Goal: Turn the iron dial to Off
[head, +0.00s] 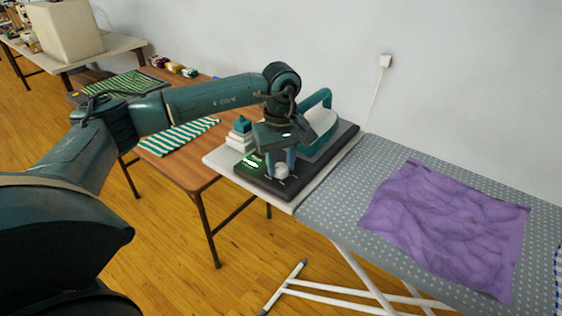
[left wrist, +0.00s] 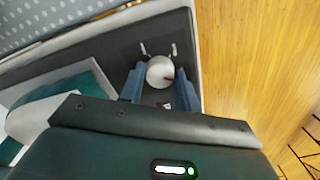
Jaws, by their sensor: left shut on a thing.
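The iron dial is a round white knob (head: 282,171) on the front of a dark iron stand (head: 318,174). In the left wrist view the dial (left wrist: 158,73) shows a red mark near its right edge. White ticks and a small label lie on the dark surface around it; I cannot read them. My left gripper (head: 281,168) points down at the stand, its two blue fingers shut on opposite sides of the dial, also seen in the left wrist view (left wrist: 160,78). The teal and white iron (head: 322,122) rests on the stand behind the gripper. My right gripper is not in view.
The stand sits at the left end of a dotted ironing board (head: 345,215). A crumpled purple cloth (head: 445,225) lies to the right. A brown table (head: 190,170) with a striped green cloth (head: 178,136) stands left. A wall socket (head: 385,61) is behind.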

